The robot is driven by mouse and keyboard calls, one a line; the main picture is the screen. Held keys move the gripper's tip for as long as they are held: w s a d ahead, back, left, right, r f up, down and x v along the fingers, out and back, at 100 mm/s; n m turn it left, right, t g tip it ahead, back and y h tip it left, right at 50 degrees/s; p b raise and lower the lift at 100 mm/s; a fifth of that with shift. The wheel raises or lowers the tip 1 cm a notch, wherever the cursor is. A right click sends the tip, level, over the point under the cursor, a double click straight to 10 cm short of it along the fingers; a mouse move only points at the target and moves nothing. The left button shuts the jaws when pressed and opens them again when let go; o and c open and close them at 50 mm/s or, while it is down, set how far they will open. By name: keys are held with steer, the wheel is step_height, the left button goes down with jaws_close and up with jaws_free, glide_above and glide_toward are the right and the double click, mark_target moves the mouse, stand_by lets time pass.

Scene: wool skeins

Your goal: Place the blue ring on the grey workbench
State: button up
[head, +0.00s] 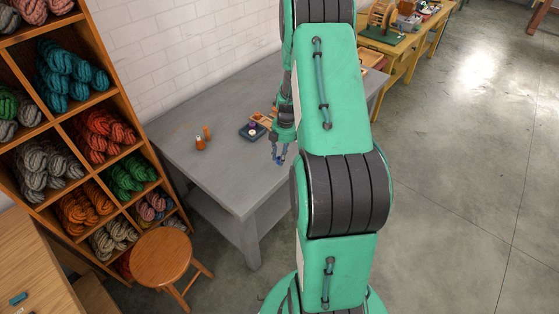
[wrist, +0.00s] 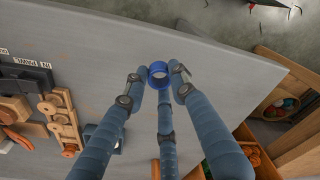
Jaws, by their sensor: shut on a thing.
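The blue ring (wrist: 158,73) is between the fingertips of my gripper (wrist: 157,80) in the wrist view, and the fingers are closed on it. In the head view my gripper (head: 278,158) is over the right part of the grey workbench (head: 195,175), with a small bit of blue at its tips. The workbench top (wrist: 215,70) also spreads behind the ring in the wrist view. I cannot tell how far the ring is above the surface, or whether it touches. My arm hides part of the bench's right side in the head view.
A dark blue box (head: 252,132), a wooden rack (head: 262,118) and small orange pieces (head: 199,143) stand on the bench. The bench's near left top is clear. A shelf of wool skeins (head: 105,135) and a wooden stool (head: 162,257) stand at the left.

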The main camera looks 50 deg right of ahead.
mark_target(279, 159)
steer(key=shift+w+d+f, duration=0.1)
steer(key=shift+w+d, duration=0.55)
steer(key=shift+w, duration=0.05)
steer(key=shift+f+b, duration=0.55)
steer(key=shift+f, duration=1.2)
steer(key=o, duration=0.7)
steer(key=shift+f, duration=0.1)
steer(key=r, duration=0.4)
steer(key=r+p, duration=0.1)
steer(key=r, duration=0.3)
steer(key=d+r+p, duration=0.1)
steer(key=r, duration=0.3)
steer(key=shift+s+r, duration=0.1)
steer(key=shift+s, duration=0.3)
